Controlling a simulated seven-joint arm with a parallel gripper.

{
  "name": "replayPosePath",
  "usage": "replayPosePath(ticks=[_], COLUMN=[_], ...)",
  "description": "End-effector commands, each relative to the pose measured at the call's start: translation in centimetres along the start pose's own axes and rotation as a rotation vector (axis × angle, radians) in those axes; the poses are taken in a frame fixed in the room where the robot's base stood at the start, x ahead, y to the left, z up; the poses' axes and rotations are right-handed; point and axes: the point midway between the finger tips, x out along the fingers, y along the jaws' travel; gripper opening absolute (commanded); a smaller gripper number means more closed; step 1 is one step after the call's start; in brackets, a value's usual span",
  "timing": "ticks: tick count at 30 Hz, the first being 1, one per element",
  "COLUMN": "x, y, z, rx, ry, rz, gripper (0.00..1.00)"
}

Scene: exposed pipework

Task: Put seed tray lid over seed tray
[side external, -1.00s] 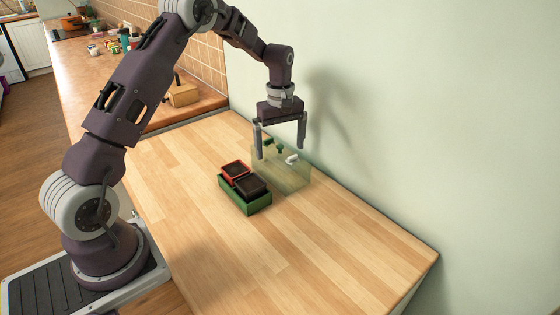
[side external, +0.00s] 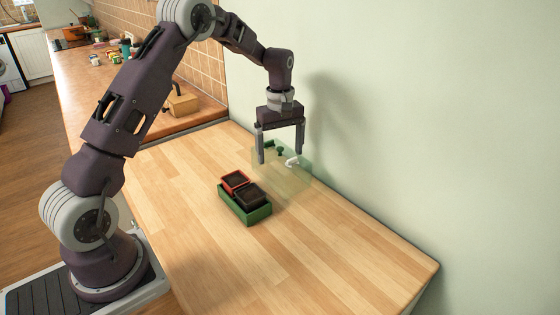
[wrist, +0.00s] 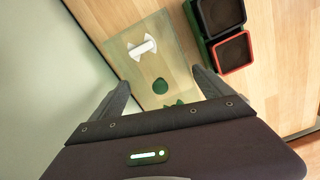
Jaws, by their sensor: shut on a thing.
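The seed tray lid (side external: 290,180) is a clear, pale green box shape with a white handle-like piece and dark green round parts on top. It is beside the tray, close to the wall, and also shows in the wrist view (wrist: 172,45). My gripper (side external: 281,158) is above it, fingers pointing down and wide apart, shut on the lid's upper part. The exact contact is hard to see through the clear wall. The seed tray (side external: 246,214) is green and holds a red-rimmed pot and a black pot; part of it shows in the wrist view (wrist: 211,56).
The pale wall (side external: 400,120) rises close behind the lid. The wooden worktop (side external: 330,250) is clear in front and to the right. A wooden block (side external: 183,104) and small items stand on the far counter, well away.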

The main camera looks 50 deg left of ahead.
Motion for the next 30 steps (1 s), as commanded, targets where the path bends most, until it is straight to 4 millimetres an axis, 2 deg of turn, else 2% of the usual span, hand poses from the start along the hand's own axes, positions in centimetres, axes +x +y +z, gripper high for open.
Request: replayPosePath(ticks=[3, 8, 10, 12, 18, 21, 24, 30], x=[-3.4, -6.5, -7.5, -8.2, -8.7, -8.6, -8.5, -8.5], y=[0.1, -0.1, -1.0, -2.9, -9.4, -11.4, -12.1, -12.1], z=[-0.1, 0.0, 0.1, 0.5, 2.5, 3.4, 3.7, 3.7], rx=[-0.001, -0.002, -0.005, -0.015, -0.040, -0.046, -0.047, -0.047], ry=[0.004, 0.002, 0.002, 0.002, 0.001, 0.000, 0.000, 0.000], rz=[0.005, 0.002, 0.001, -0.002, -0.001, -0.001, 0.000, 0.000], gripper=[0.46, 0.45, 0.45, 0.45, 0.45, 0.45, 0.45, 0.45])
